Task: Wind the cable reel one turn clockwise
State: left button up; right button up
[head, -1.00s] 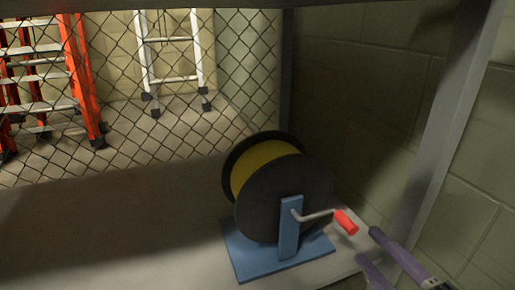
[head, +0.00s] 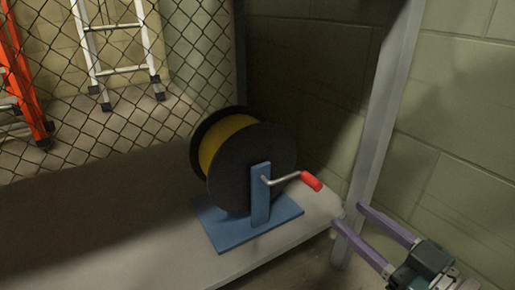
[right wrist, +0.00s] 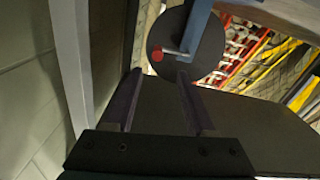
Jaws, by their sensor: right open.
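The cable reel (head: 250,165) has black flanges and yellow cable on its drum. It stands on a blue base (head: 228,235) with a blue upright, on a grey shelf. Its crank is a metal rod with a red handle (head: 311,181) pointing right. My right gripper (head: 348,216) has purple fingers, open and empty, to the lower right of the red handle and apart from it. In the right wrist view the red handle (right wrist: 157,56) shows beyond the open fingers (right wrist: 158,85), with the reel's black flange (right wrist: 205,50) behind it. My left gripper is not in view.
The reel rests on the grey shelf (head: 245,270). A grey metal post (head: 380,130) stands right of the crank, close to my right gripper. A block wall (head: 460,180) is on the right. A chain-link fence, an orange ladder (head: 22,90) and a white ladder (head: 118,69) are behind.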

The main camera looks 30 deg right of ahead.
aim_at(323, 188)
jog(key=shift+n, duration=0.4)
jog(key=w+b, duration=0.2)
jog(key=w, duration=0.2)
jog(key=w+b, duration=0.2)
jog(key=w, duration=0.3)
jog(key=shift+a+f, duration=0.1)
jog(key=shift+f, duration=0.1)
jog(key=shift+w+r, duration=0.1)
jog(key=shift+w, duration=0.45)
grip_shut()
